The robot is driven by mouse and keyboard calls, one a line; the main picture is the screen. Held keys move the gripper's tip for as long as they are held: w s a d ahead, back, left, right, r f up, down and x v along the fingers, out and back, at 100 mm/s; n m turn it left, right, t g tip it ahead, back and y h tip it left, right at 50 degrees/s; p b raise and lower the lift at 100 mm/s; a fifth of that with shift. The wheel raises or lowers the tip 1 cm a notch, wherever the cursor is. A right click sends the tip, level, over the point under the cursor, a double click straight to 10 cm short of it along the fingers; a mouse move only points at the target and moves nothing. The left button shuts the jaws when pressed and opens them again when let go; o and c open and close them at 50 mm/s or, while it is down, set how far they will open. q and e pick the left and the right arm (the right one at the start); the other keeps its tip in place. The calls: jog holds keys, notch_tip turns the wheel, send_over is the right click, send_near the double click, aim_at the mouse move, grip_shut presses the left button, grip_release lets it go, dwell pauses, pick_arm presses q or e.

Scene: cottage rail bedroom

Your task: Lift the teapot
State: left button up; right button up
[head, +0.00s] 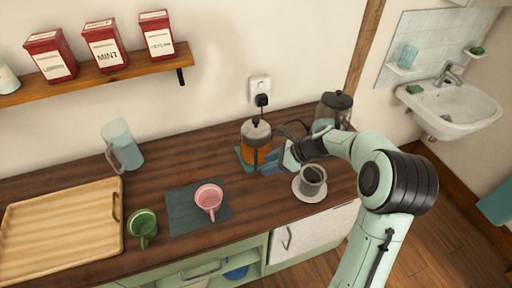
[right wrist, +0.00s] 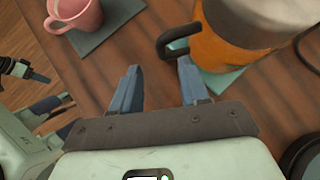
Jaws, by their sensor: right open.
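The teapot (head: 256,143) has an orange body, a grey lid and a dark handle. It stands upright on a teal mat (head: 240,154) on the wooden counter. In the right wrist view its body (right wrist: 222,50) fills the top right, with the handle (right wrist: 178,38) pointing toward my fingers. My right gripper (head: 271,164) is open and empty, low beside the teapot on its right. In the right wrist view its blue fingertips (right wrist: 160,72) are apart, just short of the handle. Pale parts of my own body show at that view's left edge; a left gripper's state cannot be made out.
A grey cup on a saucer (head: 310,195) stands close below my right wrist. A dark-lidded glass kettle (head: 333,106) is behind it. A pink mug (head: 208,197), green mug (head: 143,226), glass pitcher (head: 121,147) and wooden tray (head: 62,232) lie leftward.

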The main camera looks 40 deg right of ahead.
jog(key=x, duration=0.4)
jog(key=shift+w, duration=0.35)
grip_shut()
dwell(1.0)
jog(key=shift+w+r, duration=0.1)
jog(key=shift+r, duration=0.05)
